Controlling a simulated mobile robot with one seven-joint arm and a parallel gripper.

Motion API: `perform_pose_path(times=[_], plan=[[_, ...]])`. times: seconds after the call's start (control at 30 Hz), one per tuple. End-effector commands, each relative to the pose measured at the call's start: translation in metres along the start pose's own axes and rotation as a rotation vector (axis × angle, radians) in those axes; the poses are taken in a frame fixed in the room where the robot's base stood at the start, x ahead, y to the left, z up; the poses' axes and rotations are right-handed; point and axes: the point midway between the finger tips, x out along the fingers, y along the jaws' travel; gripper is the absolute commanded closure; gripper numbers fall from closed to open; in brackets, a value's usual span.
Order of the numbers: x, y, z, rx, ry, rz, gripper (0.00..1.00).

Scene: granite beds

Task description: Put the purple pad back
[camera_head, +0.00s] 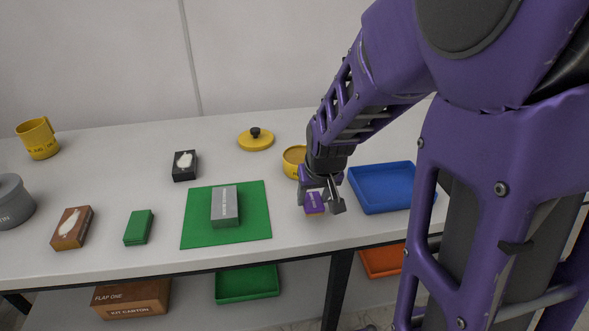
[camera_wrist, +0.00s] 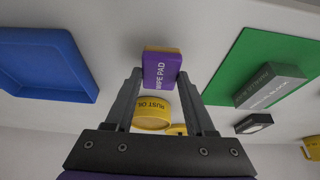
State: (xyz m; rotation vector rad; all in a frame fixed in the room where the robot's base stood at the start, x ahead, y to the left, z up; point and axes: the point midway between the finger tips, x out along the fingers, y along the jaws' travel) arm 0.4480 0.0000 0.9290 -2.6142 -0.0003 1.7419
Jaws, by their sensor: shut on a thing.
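The purple pad (camera_head: 314,203) is a small block with a purple face lettered "WIPE PAD" and a yellowish edge. My gripper (camera_head: 322,197) is shut on it at the front of the table, between the green mat and the blue tray. In the wrist view the pad (camera_wrist: 161,70) sits between the two fingertips of my gripper (camera_wrist: 160,76). I cannot tell whether the pad touches the table top.
A blue tray (camera_head: 383,209) is close on the right. A green mat (camera_head: 257,224) bearing a grey block (camera_head: 225,207) is left. A yellow tin (camera_head: 294,156) stands just behind my gripper, with a yellow lid (camera_head: 256,143) beyond. A shelf below holds trays and a box.

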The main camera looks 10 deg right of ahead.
Motion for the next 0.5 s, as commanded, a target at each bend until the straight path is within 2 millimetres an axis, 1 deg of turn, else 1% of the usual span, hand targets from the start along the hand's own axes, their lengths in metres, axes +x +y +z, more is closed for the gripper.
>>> perform_pose_path(times=[0.03,0.13,0.4,0.5], plan=[[0.01,0.0,0.005,0.0,-0.005,0.0,1.0],[0.022,0.0,0.01,0.0,-0.003,0.0,1.0],[0.024,0.0,0.01,0.0,-0.001,0.0,1.0],[0.027,0.0,0.011,0.0,-0.001,0.0,1.0]])
